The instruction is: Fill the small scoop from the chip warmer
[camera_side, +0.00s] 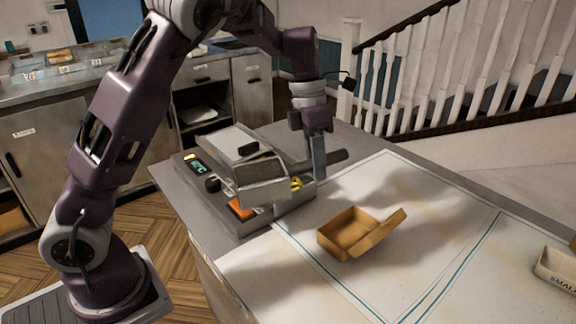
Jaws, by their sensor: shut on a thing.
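My gripper (317,158) points down and is shut on the dark handle (332,160) of a metal scoop (264,180). The boxy scoop body is at or just above the chip warmer (275,218), a low metal unit with a lit display on its left side. Some yellow chips (296,184) show at the right end, by the scoop. I cannot tell whether they are in the scoop or the warmer. The scoop's inside is hidden from this side.
An open brown carton (338,246) stands on the white marked counter (410,235) to the right of the warmer. Another carton marked SMALL (556,271) is at the right edge. The counter between them is clear. A white railing (450,75) stands behind.

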